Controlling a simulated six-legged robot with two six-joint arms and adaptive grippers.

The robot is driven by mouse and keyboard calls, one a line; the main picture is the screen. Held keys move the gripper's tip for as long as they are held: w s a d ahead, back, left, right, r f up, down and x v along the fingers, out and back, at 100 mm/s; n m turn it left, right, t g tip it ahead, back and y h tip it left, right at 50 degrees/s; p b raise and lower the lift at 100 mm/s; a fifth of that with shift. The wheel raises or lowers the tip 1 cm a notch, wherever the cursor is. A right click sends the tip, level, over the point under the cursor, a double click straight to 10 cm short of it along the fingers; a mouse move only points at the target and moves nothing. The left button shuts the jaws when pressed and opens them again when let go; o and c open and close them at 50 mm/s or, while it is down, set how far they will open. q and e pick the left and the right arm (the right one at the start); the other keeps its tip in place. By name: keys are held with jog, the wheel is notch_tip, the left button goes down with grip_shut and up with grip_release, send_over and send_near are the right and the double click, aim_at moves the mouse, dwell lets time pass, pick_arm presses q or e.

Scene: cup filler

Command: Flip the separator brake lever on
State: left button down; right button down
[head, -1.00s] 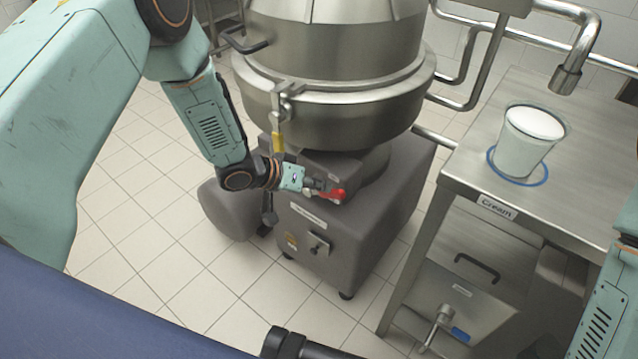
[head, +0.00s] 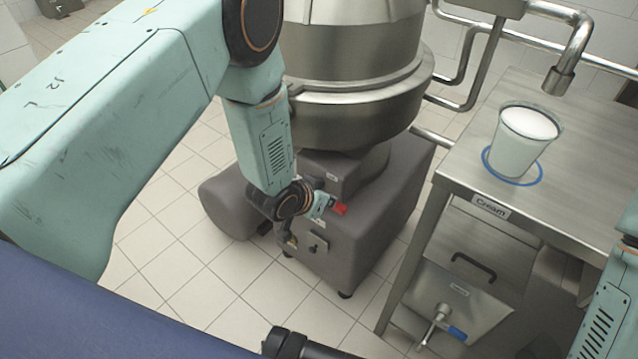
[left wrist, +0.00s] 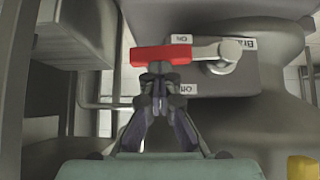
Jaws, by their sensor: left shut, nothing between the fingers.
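The separator (head: 350,105) is a large steel bowl on a grey base. Its brake lever has a red handle (head: 340,209) at the base's front. In the left wrist view the red handle (left wrist: 162,55) points left from a grey round pivot (left wrist: 222,56). It lies between two small labels, which seem to read On above and Off below. My left gripper (head: 326,206) is at the lever, shut and empty. Its closed fingertips (left wrist: 161,82) are right by the handle's lower side; I cannot tell whether they touch. My right gripper is out of view.
A steel table (head: 585,150) labelled Cream stands at the right, with a white-filled cup (head: 524,141) on a blue ring. A steel container (head: 462,290) with a tap is below it. The tiled floor (head: 185,290) at front left is clear.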

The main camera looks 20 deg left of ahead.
pick_arm(q)
jog(key=shift+s+d+f+b, duration=0.1)
jog(key=shift+d+f+b, duration=0.1)
jog(key=shift+f, duration=1.1)
jog(key=shift+d+f+b, duration=0.1)
jog(key=shift+d+f, duration=0.1)
jog(key=shift+f, duration=1.1)
